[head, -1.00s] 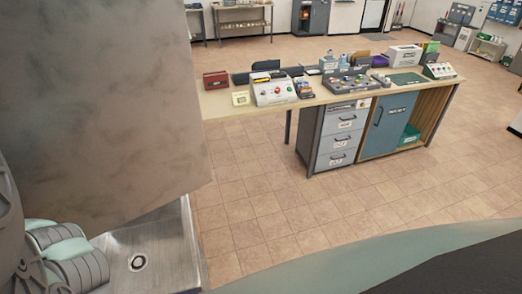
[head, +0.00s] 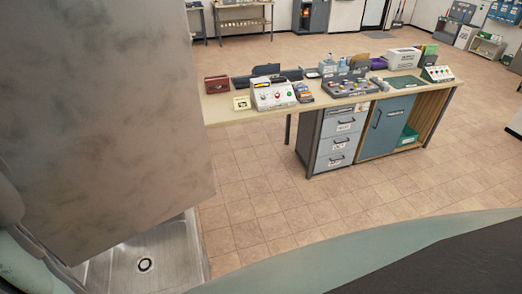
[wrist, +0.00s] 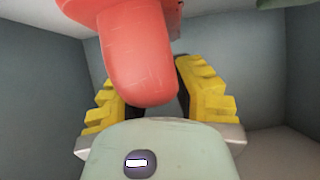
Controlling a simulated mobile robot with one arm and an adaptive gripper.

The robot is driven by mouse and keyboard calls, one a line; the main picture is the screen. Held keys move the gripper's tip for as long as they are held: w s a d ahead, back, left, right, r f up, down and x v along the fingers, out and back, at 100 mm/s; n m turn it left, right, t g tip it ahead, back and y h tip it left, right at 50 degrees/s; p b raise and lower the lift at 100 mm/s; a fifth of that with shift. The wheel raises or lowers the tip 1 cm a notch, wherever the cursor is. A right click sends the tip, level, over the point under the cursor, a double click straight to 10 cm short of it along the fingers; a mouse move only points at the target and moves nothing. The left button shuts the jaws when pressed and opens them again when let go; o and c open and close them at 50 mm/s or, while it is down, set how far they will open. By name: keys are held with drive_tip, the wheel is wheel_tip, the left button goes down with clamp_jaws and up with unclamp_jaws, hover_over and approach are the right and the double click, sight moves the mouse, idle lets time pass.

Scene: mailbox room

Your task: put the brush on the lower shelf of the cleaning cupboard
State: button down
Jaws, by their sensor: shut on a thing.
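The brush shows in the wrist view as a thick, rounded red part (wrist: 137,62). It lies between the yellow fingers of my gripper (wrist: 152,82), which is shut on it. The rest of the brush is cut off at the top or hidden. Around the gripper are plain grey-blue walls (wrist: 40,75) with a pale surface, like the inside of a cupboard. I cannot tell which shelf this is, or whether the brush touches a surface. The head view shows neither the gripper nor the brush.
In the head view, a large mottled grey-brown panel (head: 100,110) blocks the left side, above a steel sink (head: 155,255). A workbench (head: 222,112) with drawers, control boxes and trays stands beyond. Tiled floor (head: 250,205) lies open between.

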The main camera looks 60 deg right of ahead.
drive_tip(key=shift+w+d+f, duration=0.1)
drive_tip(key=shift+d+f, duration=0.1)
drive_tip(key=shift+f, duration=0.2)
drive_tip(key=c, duration=0.9)
unclamp_jaws()
drive_tip(key=shift+f, duration=0.1)
drive_tip(key=shift+c, duration=0.2)
drive_tip(key=shift+d, duration=0.25)
drive_tip(key=b+v, duration=0.2)
drive_tip(key=v, duration=0.1)
drive_tip(key=shift+b, duration=0.3)
drive_tip(key=v, duration=0.9)
drive_tip(key=shift+a, duration=0.2)
